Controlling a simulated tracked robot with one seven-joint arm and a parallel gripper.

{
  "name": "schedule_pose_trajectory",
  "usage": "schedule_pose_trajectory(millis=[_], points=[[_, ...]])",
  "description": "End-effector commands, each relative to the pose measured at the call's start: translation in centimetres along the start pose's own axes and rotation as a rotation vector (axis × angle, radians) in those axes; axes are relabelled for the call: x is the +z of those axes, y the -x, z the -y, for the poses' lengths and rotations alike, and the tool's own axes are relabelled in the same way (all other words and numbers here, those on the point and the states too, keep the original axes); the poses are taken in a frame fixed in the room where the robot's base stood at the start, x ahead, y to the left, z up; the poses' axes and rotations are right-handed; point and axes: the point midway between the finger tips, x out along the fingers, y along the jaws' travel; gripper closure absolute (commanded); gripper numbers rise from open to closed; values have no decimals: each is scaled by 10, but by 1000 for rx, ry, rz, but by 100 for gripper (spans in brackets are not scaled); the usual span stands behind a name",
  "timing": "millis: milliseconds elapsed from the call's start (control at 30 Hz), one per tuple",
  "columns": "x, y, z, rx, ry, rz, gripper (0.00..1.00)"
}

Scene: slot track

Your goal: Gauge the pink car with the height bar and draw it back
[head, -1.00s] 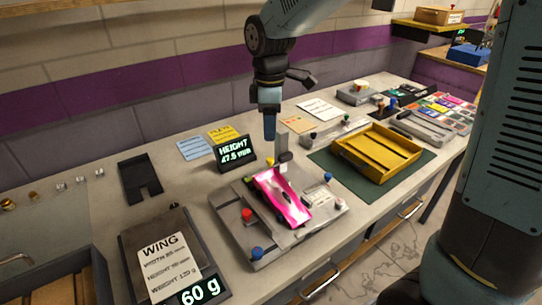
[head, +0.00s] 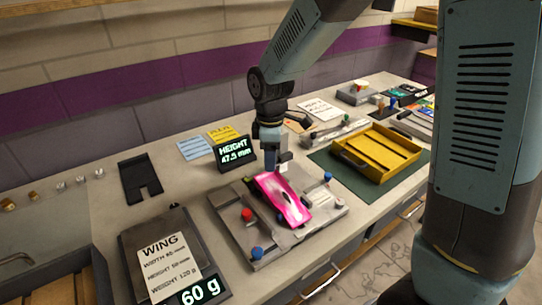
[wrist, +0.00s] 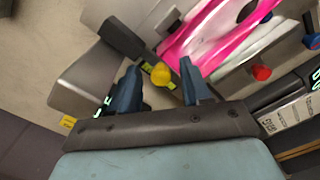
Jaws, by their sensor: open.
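The pink car (head: 282,198) lies on a grey gauge plate (head: 232,228) with coloured knobs; part of it shows at the top of the wrist view (wrist: 200,35). The upright grey height bar (head: 284,157) stands at the car's far end. The height display (head: 233,150) reads about 47.5 mm. My gripper (head: 271,167) is low at the car's far end, beside the bar. In the wrist view, my gripper (wrist: 160,88) is open, with a yellow knob (wrist: 160,75) between its fingertips. I cannot tell if they touch it. The head view hides this knob behind my gripper.
A red knob (head: 247,215) and blue knobs (head: 257,253) stand on the plate. A scale (head: 197,290) reading 60 g with a WING card is at front left. A yellow tray (head: 377,152) on a green mat is to the right. The bench between scale and plate is clear.

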Motion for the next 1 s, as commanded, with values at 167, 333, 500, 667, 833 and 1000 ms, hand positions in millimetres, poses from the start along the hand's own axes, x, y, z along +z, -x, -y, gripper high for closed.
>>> schedule_pose_trajectory(millis=[167,333,500,667,833,1000], points=[[0,0,0,0,0,0,67],[0,0,0,0,0,0,83],[0,0,0,1,0,0,99],[0,0,-1,1,0,-1,100],[0,1,-1,2,-1,-1,100],[4,6,-4,4,-8,-2,100]])
